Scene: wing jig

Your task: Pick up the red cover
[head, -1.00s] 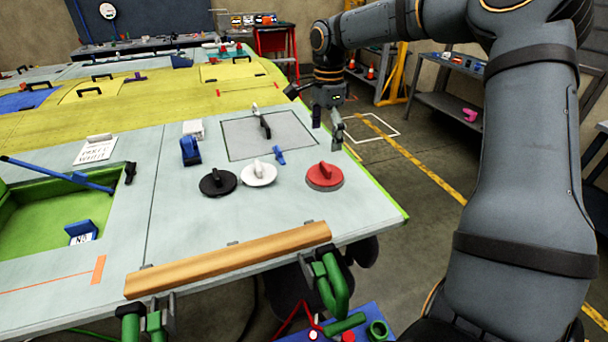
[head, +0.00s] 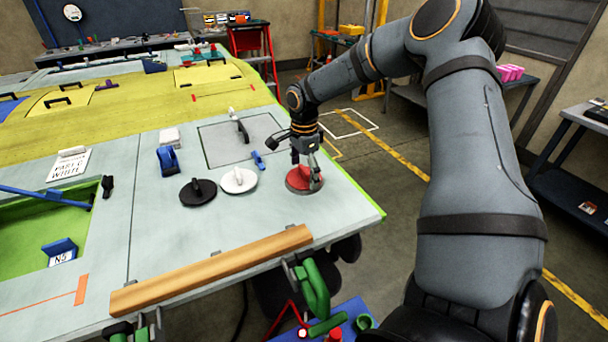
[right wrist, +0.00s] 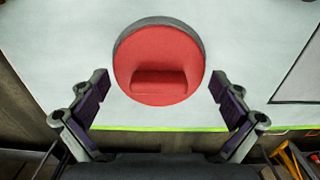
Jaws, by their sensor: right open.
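The red cover (head: 297,180) is a round disc with a raised grip on top, lying on the pale wing panel near its right edge. It also shows in the right wrist view (right wrist: 158,50), with its grip bar between and ahead of the fingers. My right gripper (head: 312,182) is over the cover, pointing down, and partly hides it in the head view. In the right wrist view its two fingers (right wrist: 160,105) are spread wide on either side of the grip, with nothing between them clearly touched. My left gripper is not in view.
A white cover (head: 238,181) and a black cover (head: 198,193) lie left of the red one. A small blue clip (head: 258,160) and a grey square panel with a handle (head: 215,148) lie behind. A wooden bar (head: 215,268) runs along the front edge.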

